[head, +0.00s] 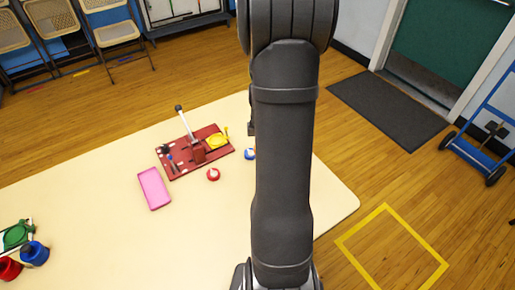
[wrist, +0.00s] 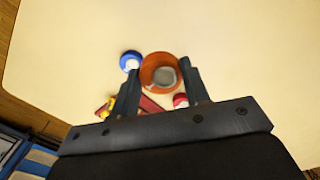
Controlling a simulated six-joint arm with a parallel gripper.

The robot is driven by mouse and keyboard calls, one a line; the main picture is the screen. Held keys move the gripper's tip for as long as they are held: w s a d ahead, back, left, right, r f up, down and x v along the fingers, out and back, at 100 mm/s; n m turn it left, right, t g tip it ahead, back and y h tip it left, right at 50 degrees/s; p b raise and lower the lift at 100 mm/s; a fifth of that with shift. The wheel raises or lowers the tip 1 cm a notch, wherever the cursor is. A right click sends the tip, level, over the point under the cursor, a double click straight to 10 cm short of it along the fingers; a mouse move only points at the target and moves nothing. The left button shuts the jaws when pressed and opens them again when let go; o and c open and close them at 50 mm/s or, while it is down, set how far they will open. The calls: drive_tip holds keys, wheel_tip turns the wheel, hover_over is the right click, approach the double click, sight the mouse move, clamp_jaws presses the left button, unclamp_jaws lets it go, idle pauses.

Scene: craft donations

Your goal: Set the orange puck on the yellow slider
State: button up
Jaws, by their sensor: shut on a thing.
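The orange puck (wrist: 147,74) shows in the wrist view as an orange round with a grey middle, between the two fingers of my gripper (wrist: 161,71). My gripper is shut on it. In the head view my arm hides the puck and most of the gripper; only a dark edge shows beside the arm. The yellow slider (head: 217,141) is on the right part of a dark red board (head: 178,164) on the table. In the wrist view a bit of yellow (wrist: 108,106) shows beside the left finger, partly covered.
A blue-and-white round piece (head: 250,154) and a red-and-white one (head: 213,174) lie near the board. A lever (head: 185,122) stands up from the board. A pink tray (head: 154,188) lies left; red and blue cups (head: 35,252) stand far left. The table's front middle looks clear.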

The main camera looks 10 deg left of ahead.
drive_tip(key=w+a, duration=0.5)
drive_tip(key=a, duration=0.3)
approach(217, 140)
drive_tip(key=shift+f, duration=2.7)
drive_tip(key=shift+r, duration=0.4)
drive_tip(key=shift+f, duration=0.6)
idle(0.9)
drive_tip(key=shift+r, duration=0.6)
drive_tip(key=shift+f, duration=0.8)
idle(0.6)
